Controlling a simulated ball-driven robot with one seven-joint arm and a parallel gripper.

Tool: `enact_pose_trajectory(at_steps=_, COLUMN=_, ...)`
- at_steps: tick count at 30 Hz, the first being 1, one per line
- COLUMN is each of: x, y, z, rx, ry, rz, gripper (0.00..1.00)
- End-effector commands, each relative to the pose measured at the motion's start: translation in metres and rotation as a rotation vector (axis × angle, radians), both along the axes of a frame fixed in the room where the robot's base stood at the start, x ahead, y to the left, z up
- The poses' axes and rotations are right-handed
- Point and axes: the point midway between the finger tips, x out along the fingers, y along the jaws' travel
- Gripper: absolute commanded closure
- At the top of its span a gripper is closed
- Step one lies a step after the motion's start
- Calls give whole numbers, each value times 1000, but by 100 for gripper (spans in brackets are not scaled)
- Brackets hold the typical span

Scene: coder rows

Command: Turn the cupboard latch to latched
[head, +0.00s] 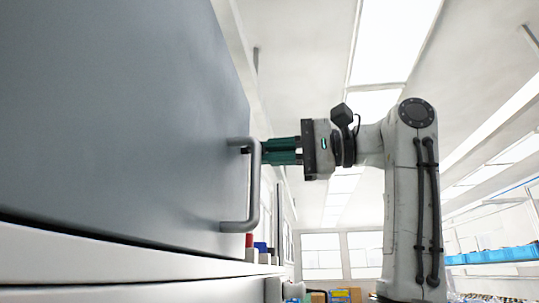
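The grey cupboard door (120,120) fills the left of the head view, with a grey bar handle (254,190) on its right edge. My gripper (264,151) comes in from the right, its green fingers pointing left at the top end of the handle. The fingertips are partly hidden by the handle, and I cannot tell whether they touch it. I cannot make out the latch or its position. The fingers sit close together, but whether they are open, shut or holding something is unclear.
A white ledge (120,268) runs below the door. Small red (249,240) and blue (261,246) items stand beyond the handle's lower end. Blue bins (490,256) line a shelf far right. Open air surrounds my arm.

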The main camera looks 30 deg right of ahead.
Motion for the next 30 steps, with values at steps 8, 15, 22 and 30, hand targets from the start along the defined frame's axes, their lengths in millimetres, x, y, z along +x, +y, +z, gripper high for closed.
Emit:
enact_pose_trajectory(at_steps=8, x=1, y=-1, z=-3, rx=60, ry=82, rz=-3, gripper=100)
enact_pose_trajectory(at_steps=15, x=1, y=-1, z=-3, rx=75, ry=103, rz=-3, gripper=100)
enact_pose_trajectory(at_steps=22, x=1, y=-1, z=-3, rx=75, ry=104, rz=-3, gripper=100)
enact_pose_trajectory(at_steps=30, x=1, y=-1, z=-3, rx=73, ry=102, rz=-2, gripper=70)
